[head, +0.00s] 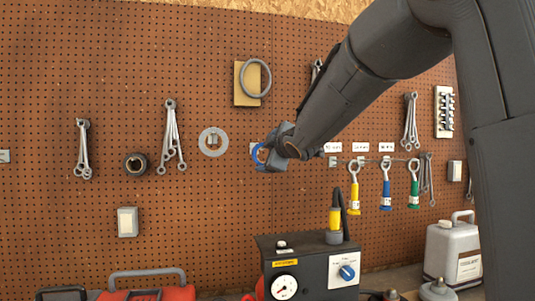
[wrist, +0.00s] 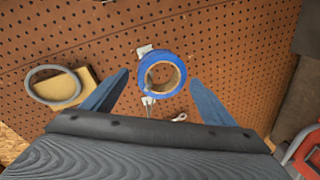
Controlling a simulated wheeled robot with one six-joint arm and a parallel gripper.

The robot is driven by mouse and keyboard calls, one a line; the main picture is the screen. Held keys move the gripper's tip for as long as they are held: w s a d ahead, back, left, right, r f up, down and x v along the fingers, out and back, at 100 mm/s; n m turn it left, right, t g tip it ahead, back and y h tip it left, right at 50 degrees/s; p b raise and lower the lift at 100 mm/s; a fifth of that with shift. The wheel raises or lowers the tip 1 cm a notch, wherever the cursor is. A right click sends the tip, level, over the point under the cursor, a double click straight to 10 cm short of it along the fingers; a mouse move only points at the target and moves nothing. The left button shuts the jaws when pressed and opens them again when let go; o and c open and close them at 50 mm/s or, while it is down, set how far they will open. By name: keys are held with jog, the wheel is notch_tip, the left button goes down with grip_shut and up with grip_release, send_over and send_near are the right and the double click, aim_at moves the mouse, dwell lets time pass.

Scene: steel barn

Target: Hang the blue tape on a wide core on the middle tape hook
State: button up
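The blue tape (wrist: 178,67) is a blue ring around a wide pale brown core. In the wrist view it is at the pegboard, between the two spread fingers of my gripper (wrist: 157,97), with a gap on each side. In the head view the blue tape (head: 258,154) shows as a small blue arc at the end of my gripper (head: 266,155), which hides much of it. A small pale fitting shows at the tape's upper edge and another below it in the wrist view. I cannot tell clearly whether a hook passes through the core.
On the pegboard, left of my gripper, are a grey ring (head: 203,147) and a dark roll (head: 135,172). A larger ring on a yellow board (head: 241,97) is above. Wrenches (head: 170,140) hang left; coloured-handled tools (head: 386,190) hang right. A control box (head: 318,257) stands below.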

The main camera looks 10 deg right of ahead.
jog(key=shift+s+r, duration=0.55)
jog(key=shift+s, duration=3.3)
jog(key=s+d+f+m+g+h, duration=0.1)
jog(key=s+f+m+g, duration=0.25)
jog(key=f, duration=0.95)
jog(key=s+d+f+m+g+h, duration=0.1)
jog(key=s+d+f+m+g, duration=0.3)
jog(key=f, duration=0.8)
jog(key=s+a+f+m+g+b, duration=0.1)
jog(key=s+a+f+m+g, duration=0.1)
jog(key=s+f, duration=0.8)
jog(key=s+a+f+m+g, duration=0.3)
jog(key=s+f+m+g, duration=0.2)
jog(key=s+f, duration=0.6)
jog(key=shift+s+f+b, duration=0.2)
jog(key=shift+s+b, duration=0.15)
jog(key=shift+s, duration=0.4)
